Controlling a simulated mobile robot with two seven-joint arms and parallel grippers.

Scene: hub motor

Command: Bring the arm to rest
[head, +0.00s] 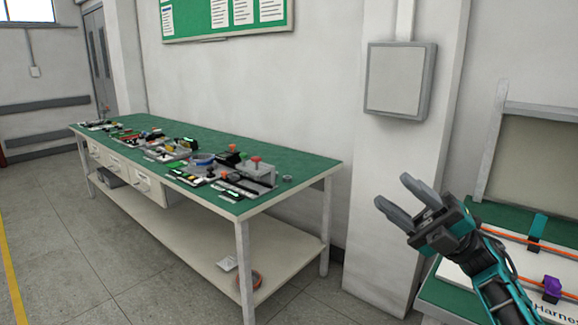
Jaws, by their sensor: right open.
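My right arm (487,265) comes in from the lower right and is raised in front of the wall pillar and the right-hand bench. Its gripper (396,192) is open, with its two grey fingers spread and pointing up and left. Nothing shows between the fingers. The gripper is in the air and appears apart from both benches. My left gripper is not in view.
A long green-topped workbench (300,165) bears several small parts and tools. At the right, a second bench (437,290) holds a white harness board (462,268) with orange cable and purple and teal clips. A grey wall box (395,80) hangs on the pillar. Grey floor (60,250) is clear at left.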

